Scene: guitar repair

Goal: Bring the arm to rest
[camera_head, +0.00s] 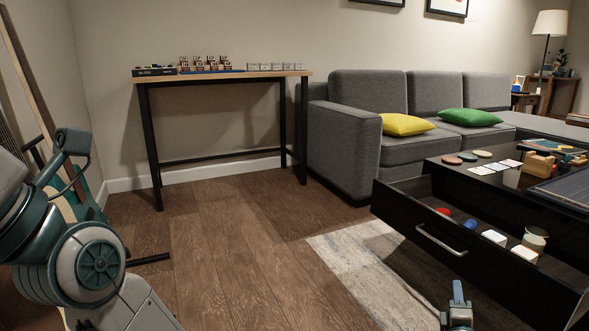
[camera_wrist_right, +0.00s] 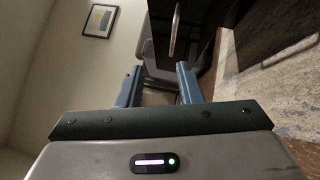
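My right gripper (camera_head: 457,294) shows at the bottom right of the head view, in front of the open drawer and apart from it. In the right wrist view its two blue-grey fingers (camera_wrist_right: 158,88) stand apart with nothing between them, so it is open and empty. My left arm fills the left edge of the head view, with a large round joint. I cannot make out its gripper there.
A black coffee table (camera_head: 459,177) has its drawer (camera_head: 408,218) pulled out, holding several small items. A grey sofa (camera_head: 346,150) with yellow (camera_head: 406,124) and green (camera_head: 469,117) pillows stands behind. A narrow table (camera_head: 221,76) stands at the wall. The wooden floor (camera_head: 235,235) between is clear.

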